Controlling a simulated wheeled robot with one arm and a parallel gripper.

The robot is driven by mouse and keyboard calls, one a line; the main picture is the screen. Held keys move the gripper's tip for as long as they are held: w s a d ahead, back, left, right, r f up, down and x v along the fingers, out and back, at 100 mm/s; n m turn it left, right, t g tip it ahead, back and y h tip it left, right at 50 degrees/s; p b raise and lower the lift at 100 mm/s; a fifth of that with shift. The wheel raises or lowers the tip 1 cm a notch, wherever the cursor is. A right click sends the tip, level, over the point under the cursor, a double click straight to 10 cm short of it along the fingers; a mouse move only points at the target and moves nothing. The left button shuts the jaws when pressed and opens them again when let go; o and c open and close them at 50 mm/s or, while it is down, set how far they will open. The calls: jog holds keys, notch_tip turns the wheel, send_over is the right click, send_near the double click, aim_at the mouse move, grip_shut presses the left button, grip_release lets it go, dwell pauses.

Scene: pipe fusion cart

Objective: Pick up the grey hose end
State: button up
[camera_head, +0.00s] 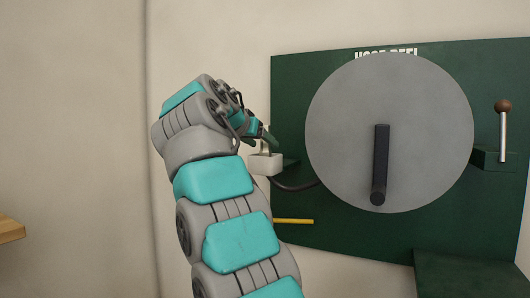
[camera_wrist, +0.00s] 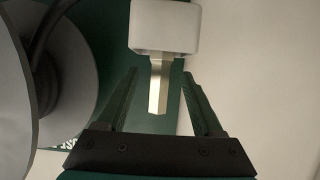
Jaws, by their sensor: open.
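The grey hose end is a pale grey block (camera_head: 264,164) with a brass stub standing up from it, left of the reel in the head view. In the wrist view the block (camera_wrist: 165,27) is at the top and its brass stub (camera_wrist: 159,84) points down between my fingers. My gripper (camera_wrist: 159,74) is open, with a visible gap on each side of the stub. In the head view my gripper (camera_head: 268,138) is just above the block, at the stub. A dark hose (camera_head: 293,187) runs from near the block to behind the reel disc.
A large grey reel disc (camera_head: 420,130) with a black handle (camera_head: 380,165) is on a green panel (camera_head: 288,100). A yellow bar (camera_head: 293,221) sticks out below the hose. A brown-knobbed lever (camera_head: 503,130) and green ledge (camera_head: 470,275) are right.

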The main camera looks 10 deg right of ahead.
aim_at(270, 147)
jog(key=p+x, duration=0.1)
jog(key=x, duration=0.5)
jog(key=shift+r, duration=0.15)
grip_shut()
dwell(0.4)
